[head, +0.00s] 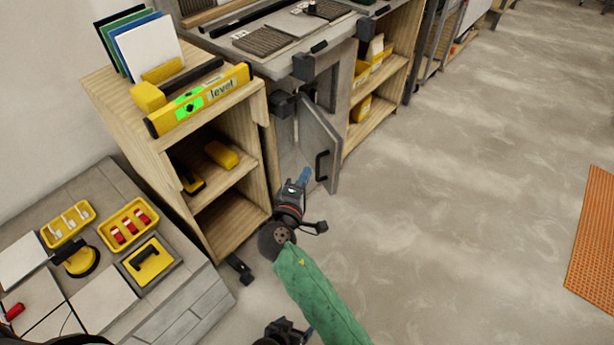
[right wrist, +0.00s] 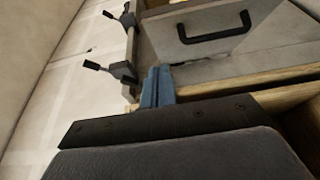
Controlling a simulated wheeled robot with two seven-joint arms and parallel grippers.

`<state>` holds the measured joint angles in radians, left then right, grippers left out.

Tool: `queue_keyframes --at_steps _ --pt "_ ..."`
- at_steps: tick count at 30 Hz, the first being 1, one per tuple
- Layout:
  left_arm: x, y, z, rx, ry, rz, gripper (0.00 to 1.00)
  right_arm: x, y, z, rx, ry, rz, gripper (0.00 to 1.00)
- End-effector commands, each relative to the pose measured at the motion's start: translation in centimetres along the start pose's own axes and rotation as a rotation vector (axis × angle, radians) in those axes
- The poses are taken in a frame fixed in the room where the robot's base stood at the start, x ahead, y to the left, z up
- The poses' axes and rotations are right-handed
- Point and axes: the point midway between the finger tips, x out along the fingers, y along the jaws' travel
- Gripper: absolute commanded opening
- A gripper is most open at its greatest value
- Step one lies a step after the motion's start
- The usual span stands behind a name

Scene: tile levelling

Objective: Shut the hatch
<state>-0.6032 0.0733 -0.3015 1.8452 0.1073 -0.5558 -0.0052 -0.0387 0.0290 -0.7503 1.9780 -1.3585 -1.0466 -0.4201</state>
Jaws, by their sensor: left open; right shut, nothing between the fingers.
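The hatch (head: 318,135) is a grey door on the grey cabinet under the worktop. It stands partly open, swung out from the cabinet front. Its black bar handle (head: 321,166) is on the outer face; the handle also shows at the top of the right wrist view (right wrist: 215,30). My right gripper (head: 304,177), with blue fingers, is shut and empty, close to the hatch's lower part, left of the handle; I cannot tell if it touches. Its fingers show in the right wrist view (right wrist: 157,87). My left gripper (head: 306,333) is open at the bottom edge, partly cut off.
A wooden shelf unit (head: 232,215) with a yellow level (head: 200,99) on top stands left of the cabinet. A low tiled platform (head: 190,309) with yellow trays is at lower left. Open shelves (head: 372,119) stand right of the hatch. The floor (head: 450,200) to the right is clear up to an orange mat (head: 592,245).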

Motion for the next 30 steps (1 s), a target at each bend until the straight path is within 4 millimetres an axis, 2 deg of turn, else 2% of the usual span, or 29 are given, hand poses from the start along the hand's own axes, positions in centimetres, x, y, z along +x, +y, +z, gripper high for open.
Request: queue_keyframes --at_steps 12,19,30 --pt "-0.6 0.2 -0.5 0.000 -0.002 0.001 0.80 7.4 0.2 0.0 0.001 0.000 0.001 0.00" --pt "-1.0 0.4 -0.7 0.001 -0.004 0.002 0.80 9.3 0.1 2.2 0.000 0.000 0.001 0.00" --pt "-1.1 0.4 -0.7 0.000 -0.006 0.002 0.80 10.0 0.0 2.8 0.003 0.000 -0.001 0.00"
